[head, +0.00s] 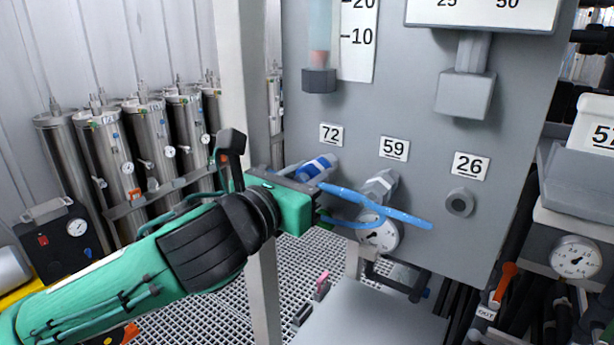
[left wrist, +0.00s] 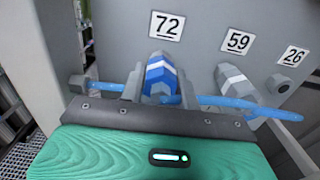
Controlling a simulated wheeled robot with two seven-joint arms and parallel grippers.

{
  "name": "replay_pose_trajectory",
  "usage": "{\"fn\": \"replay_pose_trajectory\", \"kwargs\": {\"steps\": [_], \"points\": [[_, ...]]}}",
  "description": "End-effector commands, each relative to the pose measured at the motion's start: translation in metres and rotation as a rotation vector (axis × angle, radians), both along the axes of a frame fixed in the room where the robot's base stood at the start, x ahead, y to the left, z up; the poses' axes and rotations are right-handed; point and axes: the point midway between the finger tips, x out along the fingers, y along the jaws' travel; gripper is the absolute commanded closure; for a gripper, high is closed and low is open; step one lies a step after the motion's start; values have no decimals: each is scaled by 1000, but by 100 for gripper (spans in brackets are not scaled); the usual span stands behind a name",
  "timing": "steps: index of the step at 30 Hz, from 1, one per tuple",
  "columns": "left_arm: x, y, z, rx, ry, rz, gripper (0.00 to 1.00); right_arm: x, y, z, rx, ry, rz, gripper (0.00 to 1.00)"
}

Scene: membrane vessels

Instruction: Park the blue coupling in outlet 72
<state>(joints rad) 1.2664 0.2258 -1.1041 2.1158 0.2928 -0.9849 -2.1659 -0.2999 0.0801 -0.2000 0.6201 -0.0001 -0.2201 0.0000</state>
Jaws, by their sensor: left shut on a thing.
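The blue coupling (head: 318,167), with white bands, is at the panel just below the label 72 (head: 331,134). It also shows in the left wrist view (left wrist: 160,77), under the 72 label (left wrist: 166,26). My left gripper (head: 308,177) is shut on the blue coupling, with one finger on each side of it. The coupling points at the panel at outlet 72, whose port is hidden behind it. I cannot tell whether it is fully seated. A thin blue hose (head: 376,206) crosses in front of the panel to the right. My right gripper is not in view.
A grey fitting (head: 380,186) sits at outlet 59, with a gauge (head: 380,234) below. Outlet 26 (head: 460,202) is a bare round port. A grey post (head: 240,90) stands left of the panel. Steel cylinders (head: 145,130) stand behind. A grey ledge (head: 365,315) lies below the panel.

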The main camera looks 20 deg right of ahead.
Motion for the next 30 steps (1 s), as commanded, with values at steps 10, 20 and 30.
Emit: {"fn": "replay_pose_trajectory", "kwargs": {"steps": [10, 20, 30], "points": [[1, -2, 0, 0, 0, 0, 43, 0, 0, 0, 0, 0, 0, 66], [-3, 4, -1, 0, -1, -2, 43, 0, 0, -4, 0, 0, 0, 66], [-46, 60, -4, 1, -7, 1, 43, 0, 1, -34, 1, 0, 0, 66]]}}
